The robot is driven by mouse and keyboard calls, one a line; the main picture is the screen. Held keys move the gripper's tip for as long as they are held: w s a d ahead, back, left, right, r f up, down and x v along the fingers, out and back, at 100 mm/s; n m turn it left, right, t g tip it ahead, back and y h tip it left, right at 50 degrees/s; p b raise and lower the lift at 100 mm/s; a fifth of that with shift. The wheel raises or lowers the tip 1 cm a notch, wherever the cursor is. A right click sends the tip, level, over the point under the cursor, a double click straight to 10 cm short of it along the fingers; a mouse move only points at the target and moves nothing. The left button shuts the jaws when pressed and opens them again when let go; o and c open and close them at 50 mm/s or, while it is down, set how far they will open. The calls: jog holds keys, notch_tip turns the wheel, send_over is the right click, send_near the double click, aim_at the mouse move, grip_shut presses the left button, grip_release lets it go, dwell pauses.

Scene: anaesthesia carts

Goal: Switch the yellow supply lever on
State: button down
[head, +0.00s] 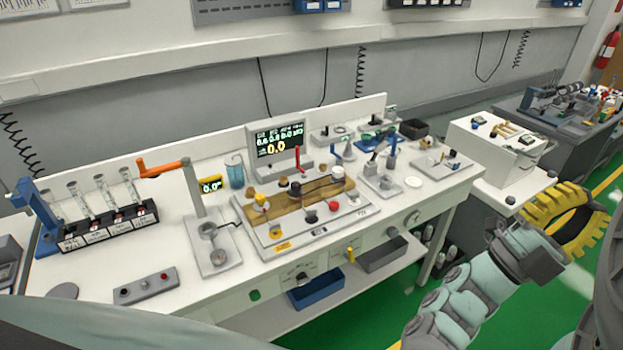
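A small yellow lever (350,254) stands out from the white front panel of the workbench, right of a dial. It looks roughly upright, but its exact setting is too small to read. My gripper (572,216), at the right end of my arm, has yellow and black ribbed fingers. It is out to the right of the bench, well away from the lever and touching nothing that I can see. The fingers overlap in this view, so whether they are open or shut is unclear.
The bench top (150,240) is crowded with a wooden board rig (290,205), an orange-handled post (190,185) and a display (278,141). Below the panel are a blue bin (316,289) and a grey bin (382,254). A white cart (475,150) stands right. Green floor is free in front.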

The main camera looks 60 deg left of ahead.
jog(key=w+a+f+n+g+y+b, duration=0.1)
jog(key=a+f+y+b, duration=0.2)
jog(key=f+b, duration=0.35)
jog(key=a+f+y+b, duration=0.2)
jog(key=a+f+b, duration=0.2)
jog(key=f, duration=0.5)
jog(key=n+g+y+b, duration=0.6)
jog(key=y+b, duration=1)
jog(key=b, duration=1.9)
send_near(350, 261)
jog(key=s+d+r+m+g, duration=0.2)
jog(key=s+d+r, duration=0.2)
jog(key=s+d, duration=0.15)
jog(key=b+x, duration=0.1)
jog(key=x, duration=0.8)
jog(key=b+x, duration=0.1)
jog(key=x, duration=0.4)
jog(key=shift+a+r+b, duration=0.15)
jog(key=shift+a+b, duration=0.2)
jog(key=shift+a, duration=0.1)
